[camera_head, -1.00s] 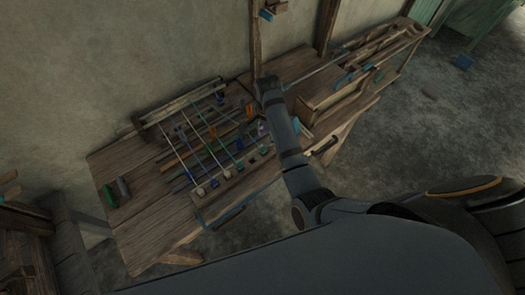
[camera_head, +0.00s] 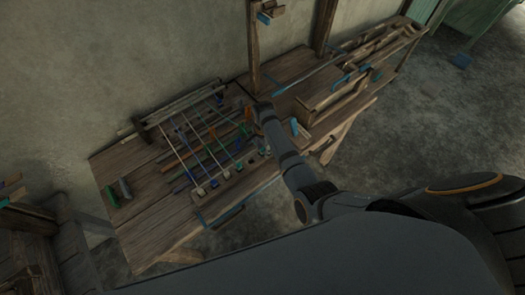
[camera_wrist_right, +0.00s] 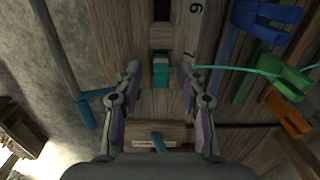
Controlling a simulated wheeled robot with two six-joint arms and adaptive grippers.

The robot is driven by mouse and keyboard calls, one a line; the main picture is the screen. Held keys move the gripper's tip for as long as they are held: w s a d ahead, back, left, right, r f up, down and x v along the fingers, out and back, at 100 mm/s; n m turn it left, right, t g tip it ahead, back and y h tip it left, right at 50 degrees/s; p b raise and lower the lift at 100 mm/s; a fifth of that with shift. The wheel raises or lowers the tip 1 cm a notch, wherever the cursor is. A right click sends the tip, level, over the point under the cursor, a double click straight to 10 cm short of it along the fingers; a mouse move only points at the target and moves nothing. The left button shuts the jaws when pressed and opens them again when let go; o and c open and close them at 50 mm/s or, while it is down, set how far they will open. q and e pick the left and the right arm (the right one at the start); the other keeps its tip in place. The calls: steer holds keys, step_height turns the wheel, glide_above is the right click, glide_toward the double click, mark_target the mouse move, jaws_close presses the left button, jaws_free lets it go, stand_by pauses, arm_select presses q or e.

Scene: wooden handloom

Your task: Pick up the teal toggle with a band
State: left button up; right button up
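In the right wrist view, a small teal toggle (camera_wrist_right: 161,72) sits in a dark slot in a wooden board, with a thin teal cord (camera_wrist_right: 235,70) running from its side to the right. My right gripper (camera_wrist_right: 158,76) is open, its two fingertips apart on either side of the toggle in the picture, and nothing is held. Whether the fingertips are level with the toggle I cannot tell. In the head view my right gripper (camera_head: 259,109) is over the loom table, and the toggle cannot be made out there. My left gripper is not in view.
Blue (camera_wrist_right: 267,18), green (camera_wrist_right: 286,78) and orange (camera_wrist_right: 287,116) clips stand right of the toggle in the wrist view. A blue bar (camera_wrist_right: 86,114) lies left. In the head view, the wooden table (camera_head: 155,235) has bare room at its front left.

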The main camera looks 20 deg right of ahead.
steer(key=shift+f, duration=0.3)
jaws_close()
steer(key=shift+r, duration=0.15)
